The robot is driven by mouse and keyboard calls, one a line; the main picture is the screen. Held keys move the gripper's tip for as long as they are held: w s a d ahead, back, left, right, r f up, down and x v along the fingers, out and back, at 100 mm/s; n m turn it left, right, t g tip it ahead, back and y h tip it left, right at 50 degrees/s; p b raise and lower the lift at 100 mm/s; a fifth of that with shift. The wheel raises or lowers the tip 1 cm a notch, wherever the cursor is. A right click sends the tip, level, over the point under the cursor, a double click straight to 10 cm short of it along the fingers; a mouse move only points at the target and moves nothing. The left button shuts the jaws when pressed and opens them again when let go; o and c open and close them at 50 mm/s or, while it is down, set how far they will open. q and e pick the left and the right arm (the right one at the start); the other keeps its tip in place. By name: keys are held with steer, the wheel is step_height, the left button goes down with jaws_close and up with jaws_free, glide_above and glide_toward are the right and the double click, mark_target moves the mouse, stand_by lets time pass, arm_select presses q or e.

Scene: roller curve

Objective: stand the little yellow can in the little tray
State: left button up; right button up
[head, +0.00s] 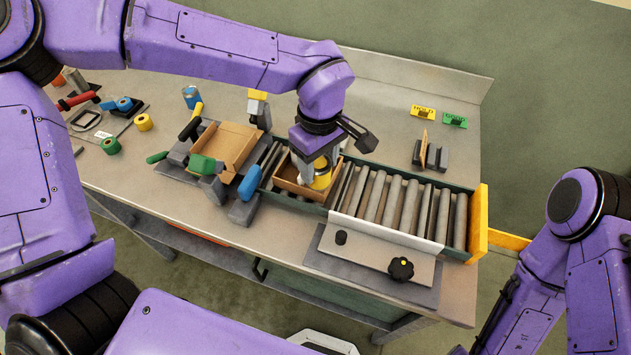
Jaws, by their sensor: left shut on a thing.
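The little yellow can (321,180) is in the grip of my left gripper (318,164), which points down and is shut on it. The can looks upright and sits within the outline of the little tray (292,186), a brown open box on the rollers. The gripper hides the top of the can and part of the tray. I cannot tell whether the can touches the tray floor. My right arm shows at the right edge, but its gripper is out of view.
The roller conveyor (405,203) runs right to a yellow end stop (478,222). A larger cardboard box (233,143) stands left of the tray, among several clamps. A blue can (191,96) and tape rolls (143,122) lie farther left. A plate with a black knob (401,268) is in front.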

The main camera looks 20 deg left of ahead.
mark_target(318, 163)
arm_select(q)
steer(key=w+f, duration=0.1)
steer(key=w+f+b, duration=0.1)
steer(key=shift+w+a+f, duration=0.2)
steer(key=shift+a+f, duration=0.1)
steer(key=shift+a, duration=0.05)
steer(key=shift+a+f+b, duration=0.1)
steer(key=shift+f+b, duration=0.15)
steer(key=shift+b, duration=0.05)
steer(key=f+b, duration=0.1)
steer(key=b, duration=0.1)
steer(key=f+b, duration=0.2)
steer(key=shift+s+a+f, duration=0.15)
steer(key=shift+a+f, duration=0.05)
steer(key=shift+w+r, duration=0.15)
steer(key=shift+w, duration=0.1)
arm_select(e)
step_height(318, 163, down, 7)
steer(key=shift+w+r, duration=0.15)
steer(key=shift+r, duration=0.05)
arm_select(q)
steer(key=shift+s, duration=0.15)
steer(key=shift+p, duration=0.3)
arm_select(e)
steer(key=shift+r, duration=0.1)
